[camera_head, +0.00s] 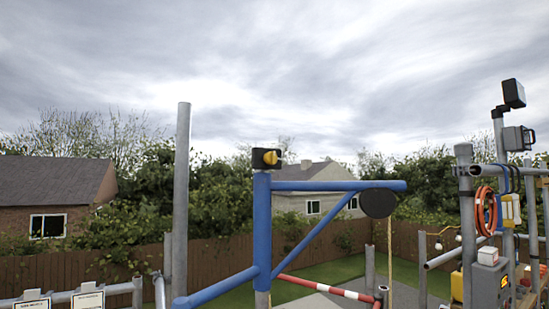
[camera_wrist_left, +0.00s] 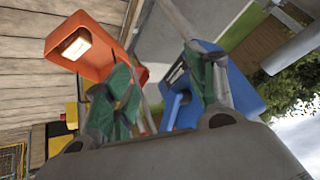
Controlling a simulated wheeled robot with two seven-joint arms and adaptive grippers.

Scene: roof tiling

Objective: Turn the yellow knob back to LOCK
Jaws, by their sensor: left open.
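The yellow knob (camera_head: 271,158) sits on the face of a small black box (camera_head: 258,158) on top of a blue post (camera_head: 262,220). It is small in the head view, and I cannot read a LOCK mark or its exact setting. My left gripper (camera_wrist_left: 160,68) shows only in its own wrist view, with its two green-padded fingers spread apart and nothing held between them. The knob is not recognisable in that wrist view, so its distance from the gripper cannot be told. My right gripper is in neither view.
A blue boom (camera_head: 335,186) runs right from the post to a black disc (camera_head: 378,203). A tall grey pole (camera_head: 182,190) stands to the left. Scaffold gear with an orange hose (camera_head: 486,211) is at right. An orange-red box (camera_wrist_left: 88,48) and blue parts lie beyond the left fingers.

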